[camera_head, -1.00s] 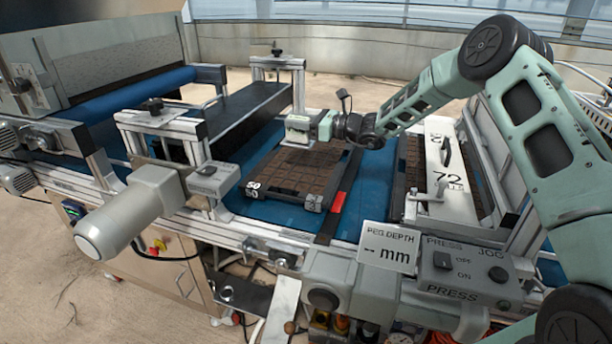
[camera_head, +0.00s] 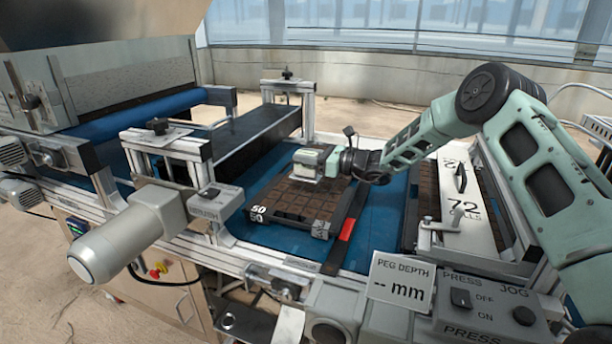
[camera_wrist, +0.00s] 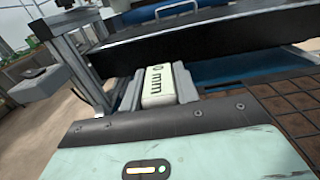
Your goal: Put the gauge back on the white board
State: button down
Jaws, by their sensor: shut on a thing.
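My gripper (camera_head: 305,170) is over the far part of the dark cell tray marked 50 (camera_head: 281,222). The gauge's lower end is hidden by the gripper body. Two white boards show in the head view: a small sign reading "PEG DEPTH -- mm" (camera_head: 402,282) at the front, and a white plate marked 72 (camera_head: 480,234) at the right. I cannot tell which is the task's board.
The tray lies on a blue belt (camera_head: 385,225), with a red mark (camera_head: 347,229) beside it. A black raised bed (camera_head: 258,133) and metal frame posts stand behind and left. A grey motor (camera_head: 125,235) and a press switch box (camera_head: 490,308) are at the front.

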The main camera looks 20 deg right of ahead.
aim_at(306, 173)
jog(key=shift+f, duration=2.6)
jog(key=shift+f, duration=0.2)
jog(key=c, duration=1)
grip_release()
jog(key=shift+c, duration=0.2)
